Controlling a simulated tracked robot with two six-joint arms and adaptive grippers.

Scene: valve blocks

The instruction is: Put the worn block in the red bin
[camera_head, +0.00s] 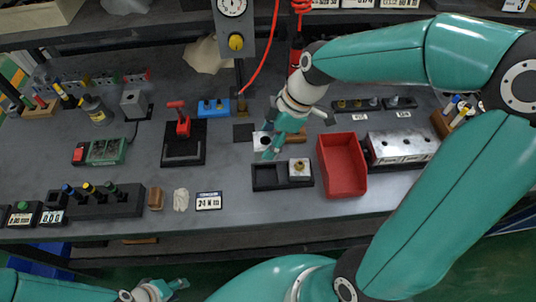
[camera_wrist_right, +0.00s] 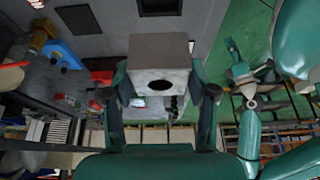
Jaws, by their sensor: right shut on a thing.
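My right gripper (camera_head: 276,143) is shut on a pale grey block (camera_head: 261,139), held above the bench just behind the black tray. In the right wrist view the block (camera_wrist_right: 158,66) sits between the two fingers, with a dark round hole in its face. The red bin (camera_head: 342,166) stands empty to the right of the tray. The black two-pocket tray (camera_head: 265,178) has its left pocket empty and a pale block with a brass fitting (camera_head: 299,168) in its right pocket. My left gripper (camera_head: 168,289) is low at the front, off the bench; its fingers are too small to judge.
A silver box (camera_head: 402,146) stands right of the bin. A red-handled valve on a black stand (camera_head: 183,140) is to the left. A label card (camera_head: 208,201), a crumpled cloth (camera_head: 181,200) and a brown block (camera_head: 156,198) lie near the front edge. A red cable hangs behind.

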